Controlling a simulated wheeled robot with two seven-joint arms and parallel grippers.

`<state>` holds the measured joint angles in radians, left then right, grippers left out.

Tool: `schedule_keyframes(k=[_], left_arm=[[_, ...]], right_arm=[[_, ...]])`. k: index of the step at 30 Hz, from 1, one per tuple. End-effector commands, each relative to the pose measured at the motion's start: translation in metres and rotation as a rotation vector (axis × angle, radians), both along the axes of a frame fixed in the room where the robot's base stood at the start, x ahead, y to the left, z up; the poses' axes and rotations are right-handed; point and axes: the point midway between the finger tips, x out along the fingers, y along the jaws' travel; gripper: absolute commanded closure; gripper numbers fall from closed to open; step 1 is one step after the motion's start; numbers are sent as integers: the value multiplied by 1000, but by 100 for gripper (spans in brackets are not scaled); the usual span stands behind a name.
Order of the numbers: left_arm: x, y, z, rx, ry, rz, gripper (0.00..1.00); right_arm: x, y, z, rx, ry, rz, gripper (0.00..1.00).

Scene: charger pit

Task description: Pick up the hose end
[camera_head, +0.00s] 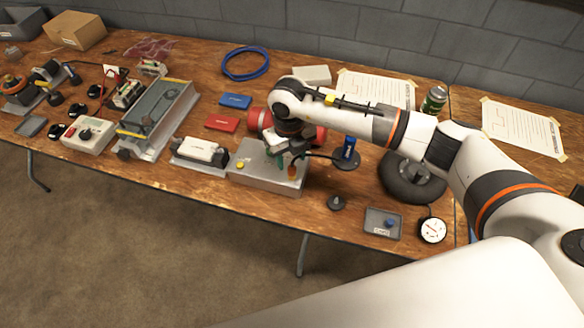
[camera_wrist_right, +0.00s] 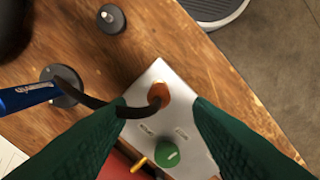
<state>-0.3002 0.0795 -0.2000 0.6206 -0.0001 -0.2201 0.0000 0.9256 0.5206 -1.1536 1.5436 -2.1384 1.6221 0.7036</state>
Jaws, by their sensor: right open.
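The hose end is an orange-brown fitting (camera_wrist_right: 158,95) on a black hose (camera_wrist_right: 100,103); it stands at the edge of a grey metal box (camera_head: 262,170). The hose arcs to a blue cylinder (camera_wrist_right: 28,95) on a round dark base, which also shows in the head view (camera_head: 348,148). My right gripper (camera_wrist_right: 160,102) is open, its green fingers on either side of the hose end in the wrist view. I cannot tell whether they touch it. In the head view the right gripper (camera_head: 284,162) is over the box. My left gripper is out of view.
A green knob (camera_wrist_right: 167,153) is on the box. A red cylinder (camera_head: 320,133) lies behind it. A tyre (camera_head: 412,180), a peg on a black disc (camera_head: 337,203), a grey tray (camera_head: 382,224) and a gauge (camera_head: 432,230) are to the right. A white device (camera_head: 200,152) is left.

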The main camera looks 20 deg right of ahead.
Motion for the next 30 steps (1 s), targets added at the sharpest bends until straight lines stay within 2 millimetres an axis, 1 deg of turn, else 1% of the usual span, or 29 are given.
schedule_keyframes(k=[5, 8, 10, 12, 15, 18, 23, 26, 30], left_arm=[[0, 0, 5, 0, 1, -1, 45], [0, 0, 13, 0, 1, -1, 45], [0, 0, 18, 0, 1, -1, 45], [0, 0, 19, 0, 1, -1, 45], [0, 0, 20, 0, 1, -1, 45], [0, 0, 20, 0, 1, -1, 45], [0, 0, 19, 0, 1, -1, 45], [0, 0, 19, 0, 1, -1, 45], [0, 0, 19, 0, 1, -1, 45]], right_arm=[[0, 0, -11, 2, 1, 0, 53], [-1, -2, -23, 0, 4, 0, 53], [-1, -3, -35, 1, 4, -1, 53], [0, -2, -46, 2, 4, 0, 53], [0, -3, -56, 2, 1, 0, 53], [1, -3, -60, 2, -1, 2, 53], [1, -3, -60, 2, -1, 2, 53], [1, -3, -60, 2, -1, 2, 68], [1, -3, -60, 2, -1, 2, 91]])
